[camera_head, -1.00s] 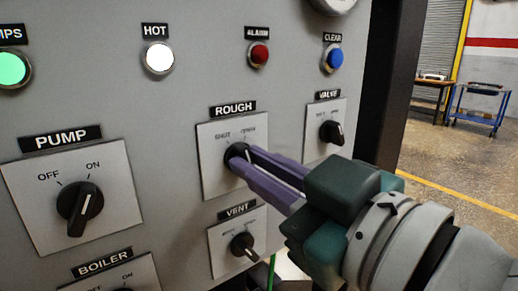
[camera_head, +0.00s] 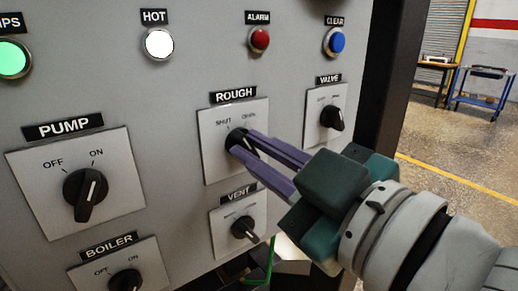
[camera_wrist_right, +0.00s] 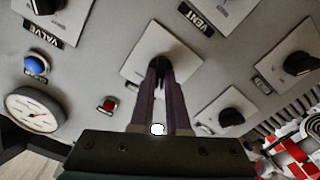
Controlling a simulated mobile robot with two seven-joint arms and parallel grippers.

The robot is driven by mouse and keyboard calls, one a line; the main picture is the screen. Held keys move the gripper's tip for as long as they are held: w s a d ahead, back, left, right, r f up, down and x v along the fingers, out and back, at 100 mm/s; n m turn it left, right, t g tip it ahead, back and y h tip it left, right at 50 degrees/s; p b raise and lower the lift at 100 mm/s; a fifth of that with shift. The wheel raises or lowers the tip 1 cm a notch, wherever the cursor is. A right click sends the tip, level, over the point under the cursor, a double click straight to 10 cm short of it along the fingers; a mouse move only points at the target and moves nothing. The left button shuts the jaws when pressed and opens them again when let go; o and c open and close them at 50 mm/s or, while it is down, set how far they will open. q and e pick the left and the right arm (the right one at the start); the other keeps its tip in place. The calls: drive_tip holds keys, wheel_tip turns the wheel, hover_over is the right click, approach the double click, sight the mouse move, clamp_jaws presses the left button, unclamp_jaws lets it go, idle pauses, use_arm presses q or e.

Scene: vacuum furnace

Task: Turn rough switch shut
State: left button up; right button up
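The rough switch (camera_head: 238,138) is a black knob on a pale square plate under the ROUGH label, with SHUT marked at upper left and OPEN at upper right. My right gripper (camera_head: 243,145) reaches it from the lower right, its two purple fingers close together with the knob's grip between the tips. The wrist view also shows the knob (camera_wrist_right: 158,66) between the fingertips (camera_wrist_right: 159,72). The fingers partly cover the knob, so its exact pointing is hard to read. My left gripper is not in view.
The valve knob (camera_head: 331,117) is to the right and the vent knob (camera_head: 244,228) just below. The pump knob (camera_head: 86,194) and boiler knob (camera_head: 126,281) are to the left. Lamps and buttons line the top. Open floor and a blue cart (camera_head: 486,88) lie beyond the panel's right edge.

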drive_tip(key=o, duration=0.4)
drive_tip(key=shift+o, duration=0.2)
drive_tip(key=b+v, duration=0.1)
drive_tip(key=v, duration=0.9)
